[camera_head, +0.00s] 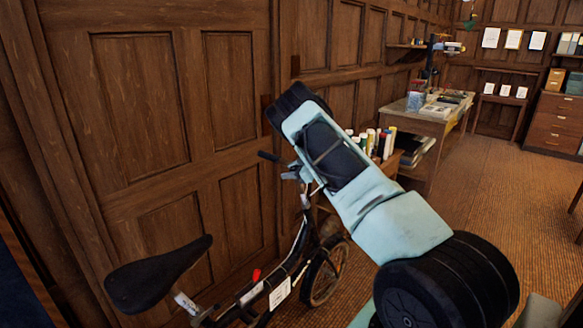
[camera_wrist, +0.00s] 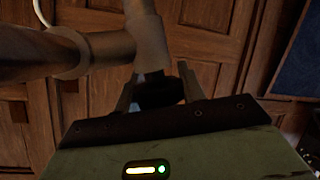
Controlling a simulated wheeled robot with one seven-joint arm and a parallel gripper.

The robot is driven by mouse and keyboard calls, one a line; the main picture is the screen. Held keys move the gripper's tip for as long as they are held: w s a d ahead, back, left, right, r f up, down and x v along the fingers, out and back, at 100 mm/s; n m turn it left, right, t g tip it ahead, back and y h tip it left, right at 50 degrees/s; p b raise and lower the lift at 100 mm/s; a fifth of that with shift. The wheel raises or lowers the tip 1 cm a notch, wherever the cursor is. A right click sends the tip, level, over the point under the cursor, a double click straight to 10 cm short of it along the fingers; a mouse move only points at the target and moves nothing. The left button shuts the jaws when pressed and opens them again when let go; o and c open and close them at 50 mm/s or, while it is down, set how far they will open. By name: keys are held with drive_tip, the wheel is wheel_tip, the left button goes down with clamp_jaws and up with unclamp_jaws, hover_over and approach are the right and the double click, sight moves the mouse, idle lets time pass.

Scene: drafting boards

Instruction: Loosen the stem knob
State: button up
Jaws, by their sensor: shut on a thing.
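A small folding bicycle with a dark frame (camera_head: 296,250) stands beside the panelled wall, its black saddle (camera_head: 160,270) at lower left. Its stem (camera_head: 306,203) rises to the handlebar, whose left grip (camera_head: 268,156) shows; my arm covers the rest of the bar. In the wrist view the grey stem tube (camera_wrist: 148,42) comes down from the top and meets a crosswise tube with a collar. The dark stem knob (camera_wrist: 158,92) sits below it, between the fingers of my gripper (camera_wrist: 157,90), which is shut on it. In the head view my gripper is hidden behind my arm.
Wooden panelling (camera_head: 135,100) is close behind the bicycle. A desk (camera_head: 425,125) with papers and a low shelf with bottles or tubes (camera_head: 380,143) stand beyond my arm. A drawer cabinet (camera_head: 556,122) is far right. The carpeted floor (camera_head: 490,185) on the right is open.

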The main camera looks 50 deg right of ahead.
sight(291, 167)
drive_tip(key=shift+f+n+g+y, duration=0.1)
drive_tip(key=shift+n+g+y, duration=0.3)
drive_tip(key=shift+n+y, duration=0.1)
drive_tip(key=o, duration=1)
drive_tip(key=shift+c, duration=0.2)
wheel_tip(291, 167, up, 10)
drive_tip(key=shift+b, duration=0.75)
drive_tip(key=shift+a, duration=0.1)
